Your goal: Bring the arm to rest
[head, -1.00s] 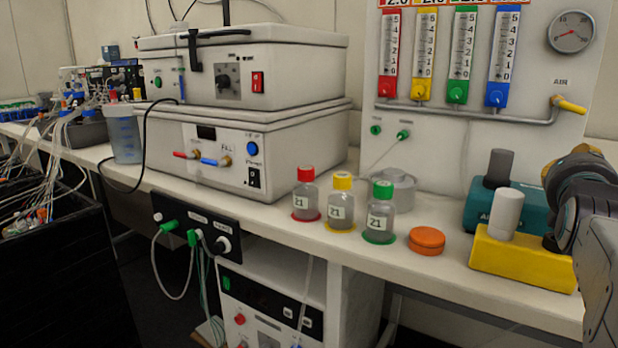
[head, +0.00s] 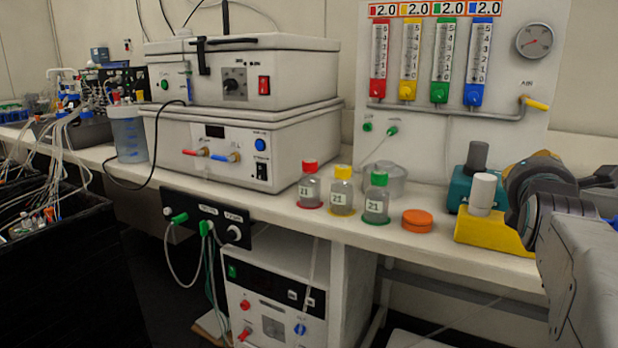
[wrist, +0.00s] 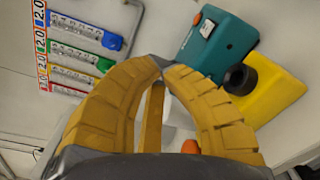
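My arm (head: 560,220) enters at the right edge of the head view, its wrist in front of the bench by the yellow block. My gripper (wrist: 162,62) shows in the wrist view: its two curved yellow fingers meet at the tips, with nothing seen held between them. In that view the tips appear over the wall side of the bench, close to a teal device (wrist: 215,45) and a yellow block (wrist: 270,90). I cannot tell the distance to them. The fingertips cannot be made out in the head view.
Three capped bottles, red (head: 309,187), yellow (head: 342,191) and green (head: 376,200), stand on the bench beside an orange disc (head: 417,220). The teal device (head: 462,186) and yellow block (head: 490,231) sit near my arm. Flowmeters (head: 440,60) hang on the back panel.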

